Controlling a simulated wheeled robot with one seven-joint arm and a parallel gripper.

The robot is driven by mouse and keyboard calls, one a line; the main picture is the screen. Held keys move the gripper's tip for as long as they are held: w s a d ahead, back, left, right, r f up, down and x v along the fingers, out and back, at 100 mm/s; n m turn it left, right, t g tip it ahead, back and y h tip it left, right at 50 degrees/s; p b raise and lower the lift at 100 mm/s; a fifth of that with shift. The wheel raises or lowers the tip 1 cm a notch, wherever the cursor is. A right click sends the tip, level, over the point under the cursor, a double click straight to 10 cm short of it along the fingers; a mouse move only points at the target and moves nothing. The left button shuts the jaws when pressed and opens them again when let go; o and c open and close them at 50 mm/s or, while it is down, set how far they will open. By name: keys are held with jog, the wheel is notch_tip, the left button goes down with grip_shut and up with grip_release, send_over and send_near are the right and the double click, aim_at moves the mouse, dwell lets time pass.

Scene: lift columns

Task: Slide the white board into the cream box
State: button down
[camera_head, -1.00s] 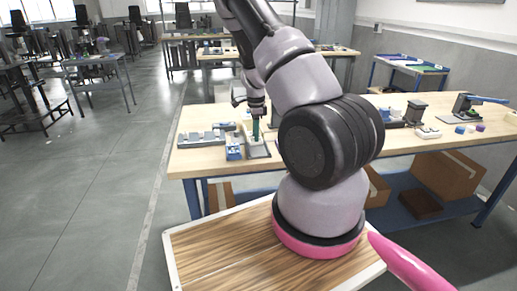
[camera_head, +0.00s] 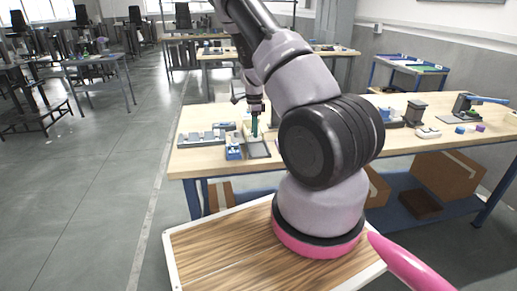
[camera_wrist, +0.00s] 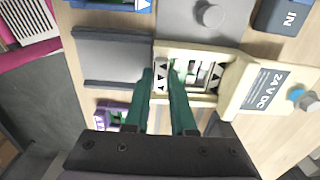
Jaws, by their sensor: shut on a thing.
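The cream box (camera_wrist: 236,88) with a "24 V DC" label lies right of centre in the wrist view, its open frame showing parts inside. The white board (camera_wrist: 161,76), marked with black triangles, is between my green fingertips (camera_wrist: 162,78) at the box's left end. My gripper is shut on it. How far the board sits inside the box cannot be told. In the head view my gripper (camera_head: 254,128) points down at the near left of the workbench, beside the cream box (camera_head: 246,126), which is small and partly hidden.
A grey plate (camera_wrist: 113,57) lies left of the box, and a purple part (camera_wrist: 108,115) is below it. A grey block with a knob (camera_wrist: 206,15) and a dark "IN" block (camera_wrist: 284,14) are above. The workbench (camera_head: 200,163) has bare wood along its front.

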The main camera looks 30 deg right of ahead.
jog(key=c, duration=0.8)
grip_release()
jog(key=shift+r, duration=3.05)
